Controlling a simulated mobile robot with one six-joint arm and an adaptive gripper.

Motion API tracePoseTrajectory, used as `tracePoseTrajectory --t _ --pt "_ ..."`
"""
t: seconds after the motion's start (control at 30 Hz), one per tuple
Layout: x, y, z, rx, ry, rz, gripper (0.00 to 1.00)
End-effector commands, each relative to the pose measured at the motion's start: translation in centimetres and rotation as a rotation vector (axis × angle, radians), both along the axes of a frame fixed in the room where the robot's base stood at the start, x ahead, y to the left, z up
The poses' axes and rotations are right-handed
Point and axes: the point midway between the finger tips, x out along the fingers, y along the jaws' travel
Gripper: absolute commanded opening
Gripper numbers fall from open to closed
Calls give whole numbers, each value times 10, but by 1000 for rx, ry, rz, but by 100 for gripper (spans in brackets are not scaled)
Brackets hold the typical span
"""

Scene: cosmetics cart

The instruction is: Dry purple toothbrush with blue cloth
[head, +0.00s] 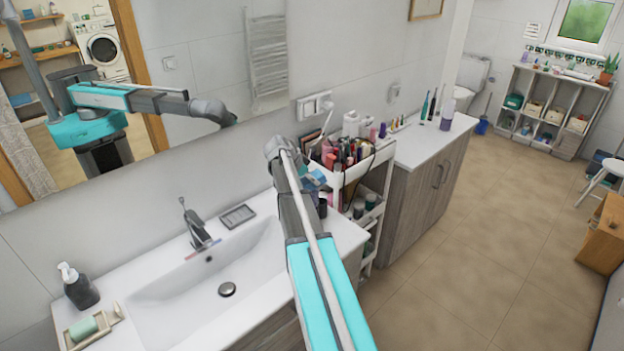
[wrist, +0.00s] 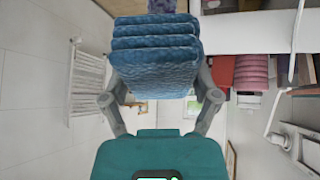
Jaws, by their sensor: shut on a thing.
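My gripper (wrist: 155,92) is shut on the blue cloth (wrist: 155,50), a thick folded stack with a ribbed surface between the two fingers. In the head view my gripper and a bit of the blue cloth (head: 314,181) show beside the cart, partly hidden by my arm. A thin pinkish-purple stick (head: 203,250) lies by the tap at the sink's back edge; it may be the purple toothbrush, but it is too small to be sure. A purple patch (wrist: 161,5) shows beyond the cloth in the wrist view; I cannot tell what it is.
A white cart (head: 384,157) packed with cosmetics stands right of my gripper, between the sink (head: 160,297) and a cabinet (head: 425,150). A soap dispenser (head: 77,287) and a soap dish (head: 88,328) stand at the sink's left.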

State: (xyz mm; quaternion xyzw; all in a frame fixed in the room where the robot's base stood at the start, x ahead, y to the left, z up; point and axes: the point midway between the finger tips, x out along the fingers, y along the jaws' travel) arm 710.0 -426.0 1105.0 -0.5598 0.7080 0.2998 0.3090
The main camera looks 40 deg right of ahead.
Motion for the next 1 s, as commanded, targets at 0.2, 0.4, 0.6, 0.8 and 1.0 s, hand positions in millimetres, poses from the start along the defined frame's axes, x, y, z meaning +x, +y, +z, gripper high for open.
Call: tracePoseTrajectory --t 0.2,0.4,0.6,0.8,1.0 --pt "-1 7 1 0 -1 0 41" --pt "-1 12 2 -1 0 -1 40" --pt "-1 12 2 -1 0 -1 40" --pt "-1 16 1 -1 0 0 40" --pt "-2 23 1 -1 1 1 40"
